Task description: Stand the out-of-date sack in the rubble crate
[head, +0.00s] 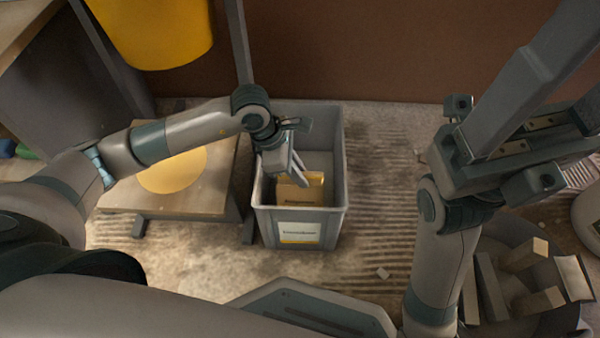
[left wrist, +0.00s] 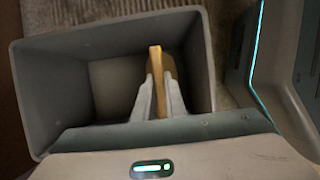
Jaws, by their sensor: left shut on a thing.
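A small sack (head: 300,190), tan with a yellow top and a dark printed line too small to read, is inside a grey open crate (head: 299,215). The crate has a white and yellow label on its front. My left gripper (head: 298,172) reaches down into the crate and is shut on the sack. The left wrist view shows the sack (left wrist: 157,75) edge-on between the fingers, upright, inside the crate walls (left wrist: 110,32). I cannot tell whether its bottom touches the crate floor. My right gripper (head: 558,95) is raised at the right, fingers apart and empty, tips out of frame.
A low wooden stand (head: 205,198) with a yellow disc (head: 173,172) is left of the crate. A yellow bucket (head: 155,30) is at upper left. A dark round tub (head: 525,240) with several offcuts is at lower right. The ridged floor (head: 380,160) right of the crate is mostly clear.

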